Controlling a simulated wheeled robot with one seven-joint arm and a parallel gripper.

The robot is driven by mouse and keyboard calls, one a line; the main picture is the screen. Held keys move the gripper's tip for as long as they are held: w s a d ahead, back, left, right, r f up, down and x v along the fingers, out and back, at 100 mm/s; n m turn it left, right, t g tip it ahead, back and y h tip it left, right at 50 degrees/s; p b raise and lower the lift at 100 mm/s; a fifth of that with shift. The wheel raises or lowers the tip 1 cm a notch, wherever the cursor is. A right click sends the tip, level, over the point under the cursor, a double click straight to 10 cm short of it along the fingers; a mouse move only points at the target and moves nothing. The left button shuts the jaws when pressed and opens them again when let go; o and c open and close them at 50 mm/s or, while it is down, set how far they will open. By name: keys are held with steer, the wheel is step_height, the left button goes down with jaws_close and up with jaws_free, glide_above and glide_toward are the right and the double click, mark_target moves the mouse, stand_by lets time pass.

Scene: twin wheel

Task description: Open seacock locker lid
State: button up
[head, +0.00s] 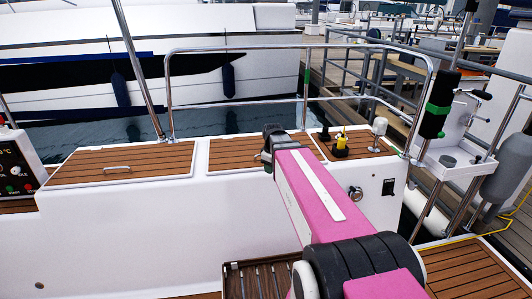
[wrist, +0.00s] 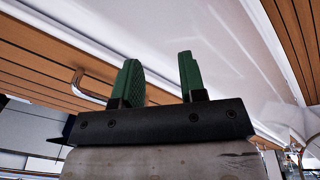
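Two teak-planked lids are set flush in the white bench in the head view: a left lid (head: 90,160) with a metal handle (head: 117,169), and a middle lid (head: 235,153) partly behind my arm. Both look shut. I cannot tell which is the seacock locker lid. My gripper (head: 273,136) is at the end of my pink arm, over the middle lid's right part. In the wrist view my gripper (wrist: 158,77) has its green fingers apart with nothing between them. A metal handle (wrist: 88,88) on teak planks shows left of the fingers, apart from them.
A panel (head: 355,148) right of my arm carries a yellow item (head: 341,142) and a white knob (head: 379,127). A steel rail (head: 300,47) stands behind the bench. A white tray with gear (head: 455,165) stands at the right. A slatted surface (head: 260,282) is below.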

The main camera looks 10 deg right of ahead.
steer(key=w+r+n+t, duration=0.1)
steer(key=w+r+n, duration=0.75)
steer(key=r, duration=0.25)
steer(key=shift+w+a+f, duration=0.1)
steer(key=shift+w+f, duration=0.4)
steer(key=shift+f, duration=1.25)
steer(key=shift+w+a+f, duration=0.1)
steer(key=shift+w+f, duration=0.4)
steer(key=shift+f, duration=1.2)
steer(key=shift+w+f, duration=0.5)
steer(key=shift+f, duration=1.25)
jaws_close()
